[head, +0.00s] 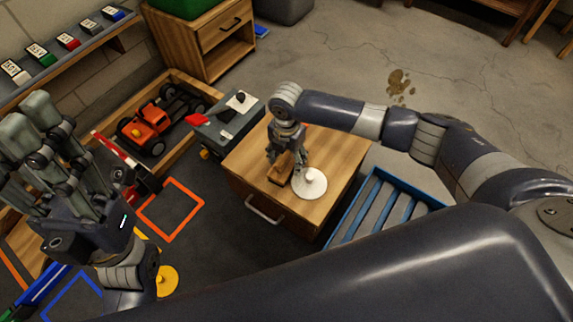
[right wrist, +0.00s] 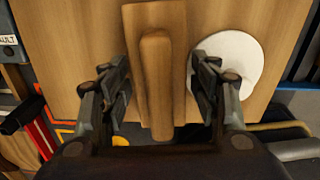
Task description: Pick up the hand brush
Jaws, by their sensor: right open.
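The hand brush (right wrist: 157,75) is a brown wooden piece with a raised handle, lying on the wooden cabinet top; its bristles are hidden. It also shows in the head view (head: 280,173), partly covered by my right gripper. My right gripper (head: 288,158) is open above it, pointing down. In the right wrist view its fingers (right wrist: 160,108) stand on either side of the brush, with a gap on each side. My left gripper (head: 40,125) is raised at the left, away from the brush, fingers pointing up; I see nothing held in it, and its opening is unclear.
A white round lidded object (head: 310,184) sits close to the brush's right, near the right finger. The wooden cabinet (head: 335,165) has a blue slatted crate (head: 385,205) to its right. An orange racecar (head: 150,125) and a grey box (head: 228,125) stand to its left.

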